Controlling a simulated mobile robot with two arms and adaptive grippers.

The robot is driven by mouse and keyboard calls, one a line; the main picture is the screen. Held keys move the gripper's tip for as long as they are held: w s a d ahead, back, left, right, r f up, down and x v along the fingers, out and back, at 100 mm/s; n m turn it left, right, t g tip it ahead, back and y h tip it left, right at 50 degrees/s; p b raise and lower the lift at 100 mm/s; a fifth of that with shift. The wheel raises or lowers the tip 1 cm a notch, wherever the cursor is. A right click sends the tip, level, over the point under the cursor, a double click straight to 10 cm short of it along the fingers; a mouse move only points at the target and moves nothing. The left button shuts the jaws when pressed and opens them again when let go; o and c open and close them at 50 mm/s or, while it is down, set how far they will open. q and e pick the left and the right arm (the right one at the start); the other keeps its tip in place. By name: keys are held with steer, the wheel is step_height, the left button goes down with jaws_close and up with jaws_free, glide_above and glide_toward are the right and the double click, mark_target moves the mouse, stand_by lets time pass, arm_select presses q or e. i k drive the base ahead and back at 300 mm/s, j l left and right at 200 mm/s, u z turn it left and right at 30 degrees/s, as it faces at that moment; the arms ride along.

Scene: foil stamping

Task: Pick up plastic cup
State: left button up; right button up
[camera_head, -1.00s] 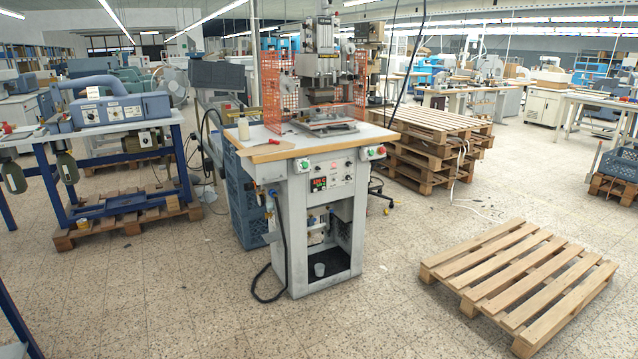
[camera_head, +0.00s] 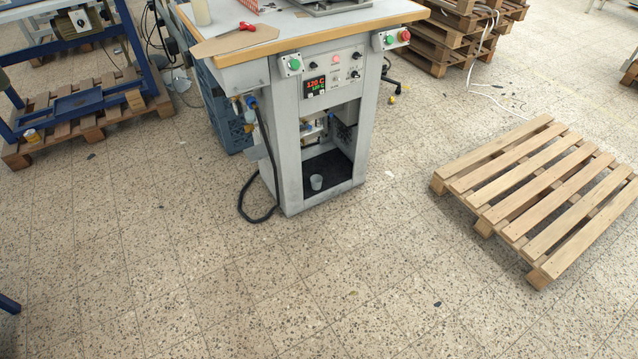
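A small whitish plastic cup (camera_head: 316,182) stands upright on the dark floor of the open lower compartment of the stamping machine's grey cabinet (camera_head: 288,171). It is near the front opening, between the two side walls. Neither of my grippers shows in the head view, so their state is hidden.
A wooden pallet (camera_head: 545,197) lies on the floor at the right. A black hose (camera_head: 268,165) hangs down the cabinet's left side to the floor. The machine's tabletop (camera_head: 290,24) overhangs the compartment. The tiled floor in front is clear.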

mark_target(316, 181)
steer(key=i+l, duration=0.75)
steer(key=i, duration=0.1)
